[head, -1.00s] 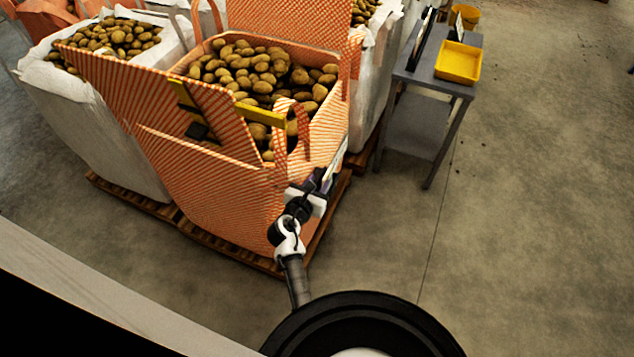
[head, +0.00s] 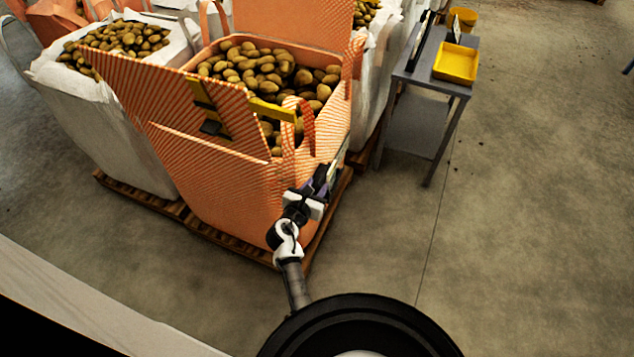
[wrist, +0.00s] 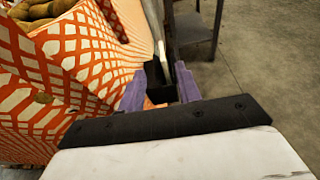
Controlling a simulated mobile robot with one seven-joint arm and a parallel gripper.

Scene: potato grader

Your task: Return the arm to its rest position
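My gripper (head: 325,180) is at the near right side of the orange-and-white bag (head: 215,185), outside it and below its rim. My arm reaches up to it from the bottom of the head view. In the wrist view, the purple fingers of my gripper (wrist: 160,85) stand apart. The patterned bag wall (wrist: 75,70) fills the left of the wrist view, close to the fingers. I cannot tell whether they touch it.
Potatoes (head: 265,70) fill the orange bag, which stands on a wooden pallet (head: 230,240). A yellow bar (head: 272,110) lies at its opening. White bags (head: 95,110) stand to the left. A grey table (head: 412,75) with a yellow tray (head: 456,64) stands right.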

